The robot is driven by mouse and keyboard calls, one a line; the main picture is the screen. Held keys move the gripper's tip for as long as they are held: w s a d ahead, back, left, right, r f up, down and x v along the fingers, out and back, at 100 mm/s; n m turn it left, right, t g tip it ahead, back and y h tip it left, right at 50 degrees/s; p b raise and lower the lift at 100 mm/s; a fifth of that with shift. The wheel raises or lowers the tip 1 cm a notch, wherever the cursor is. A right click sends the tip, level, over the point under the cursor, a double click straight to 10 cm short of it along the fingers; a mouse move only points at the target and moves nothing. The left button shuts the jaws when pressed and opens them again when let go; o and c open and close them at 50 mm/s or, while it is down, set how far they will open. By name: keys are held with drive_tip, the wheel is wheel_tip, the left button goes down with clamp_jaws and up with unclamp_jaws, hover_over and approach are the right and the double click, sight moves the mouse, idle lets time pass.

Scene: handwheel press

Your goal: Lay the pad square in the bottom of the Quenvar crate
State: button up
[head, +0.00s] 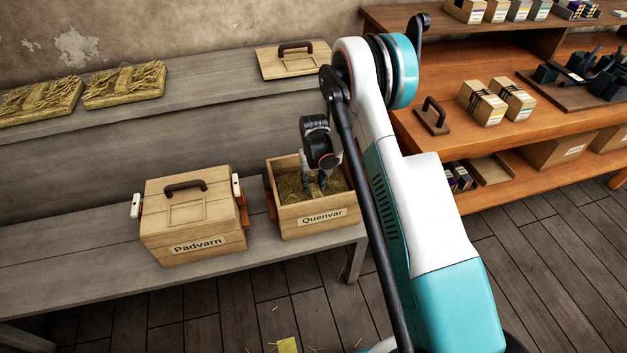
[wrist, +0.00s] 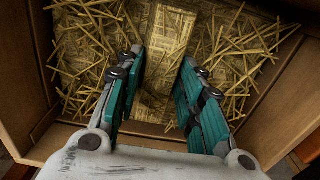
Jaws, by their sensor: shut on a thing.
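The Quenvar crate (head: 318,220) stands without a lid at the right end of the front bench. In the wrist view its wooden wall (wrist: 288,110) frames a straw pad (wrist: 85,65), which spreads over most of the inside. The pad also shows low inside the crate in the head view (head: 290,187). My gripper (head: 316,188) reaches down into the crate. In the wrist view its teal fingers (wrist: 162,68) are shut on the pad's raised middle strip, one on either side. I cannot tell whether the pad's underside touches the bottom; fingers and walls hide some edges.
The closed Padvarn crate (head: 192,220) stands to the left on the bench. A handled wooden lid (head: 293,62) and two straw pads (head: 38,102) (head: 124,86) lie on the back ledge. An orange wooden shelf (head: 440,148) with boxes stands at right, beyond my arm.

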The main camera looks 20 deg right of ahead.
drive_tip(key=shift+f+b, duration=0.75)
drive_tip(key=shift+f, duration=2.4)
drive_tip(key=shift+f, duration=0.15)
drive_tip(key=o, duration=1.3)
wheel_tip(320, 180, up, 12)
